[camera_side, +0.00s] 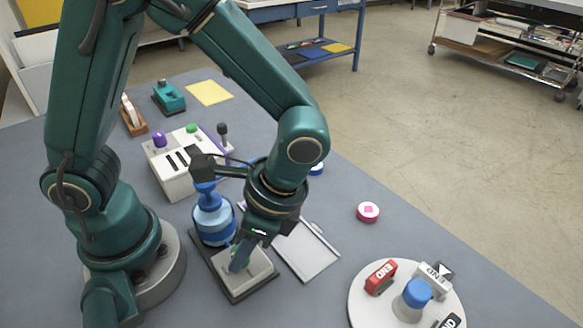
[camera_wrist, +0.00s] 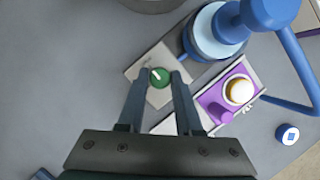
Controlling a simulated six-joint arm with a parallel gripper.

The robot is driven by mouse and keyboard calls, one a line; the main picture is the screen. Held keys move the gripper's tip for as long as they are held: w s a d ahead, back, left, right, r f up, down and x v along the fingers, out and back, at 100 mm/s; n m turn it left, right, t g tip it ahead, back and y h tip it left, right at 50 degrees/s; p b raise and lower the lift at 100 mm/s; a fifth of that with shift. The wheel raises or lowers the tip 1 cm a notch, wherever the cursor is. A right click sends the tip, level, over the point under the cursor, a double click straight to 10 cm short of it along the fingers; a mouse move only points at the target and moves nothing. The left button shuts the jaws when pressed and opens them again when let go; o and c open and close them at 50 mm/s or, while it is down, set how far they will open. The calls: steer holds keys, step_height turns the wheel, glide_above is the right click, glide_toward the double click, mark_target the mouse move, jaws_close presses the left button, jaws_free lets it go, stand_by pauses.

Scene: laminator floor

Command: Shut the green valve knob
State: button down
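The green valve knob (camera_wrist: 159,77) shows in the wrist view as a round knob with a white pointer line set diagonally. It sits on a light grey square block (camera_wrist: 150,62). My gripper (camera_wrist: 160,79) is over it, with one finger on each side of the knob. The fingers are apart, and I cannot tell whether either one touches the knob. In the side view my gripper (camera_side: 243,257) points down at the grey valve block (camera_side: 258,272), and its fingers mostly hide the knob.
A blue pump-like device (camera_side: 213,222) stands close behind the valve block. A flat silver tray (camera_side: 307,252) lies to its right. A white box with controls (camera_side: 173,181), a pink puck (camera_side: 368,212) and a white turntable (camera_side: 364,304) with labelled blocks are around. Grey table is clear between them.

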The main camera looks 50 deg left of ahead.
steer(key=shift+n, duration=0.4)
steer(key=n+h, duration=0.1)
steer(key=n, duration=0.1)
steer(key=shift+w+n+g, duration=0.1)
steer(key=shift+n+g, duration=0.3)
steer(key=n+h, duration=0.1)
steer(key=n, duration=0.1)
steer(key=n+h, duration=0.1)
steer(key=n, duration=0.1)
steer(key=shift+a+n+g, duration=0.2)
steer(key=shift+n+g, duration=0.1)
steer(key=n, duration=0.2)
steer(key=n+h, duration=0.1)
steer(key=n, duration=0.1)
steer(key=shift+a+n+h, duration=0.1)
steer(key=shift+n+h, duration=0.2)
steer(key=shift+a+n+t+h, duration=0.1)
steer(key=shift+n+t+h, duration=0.45)
steer(key=shift+n, duration=1.25)
steer(key=c, duration=0.6)
jaws_free()
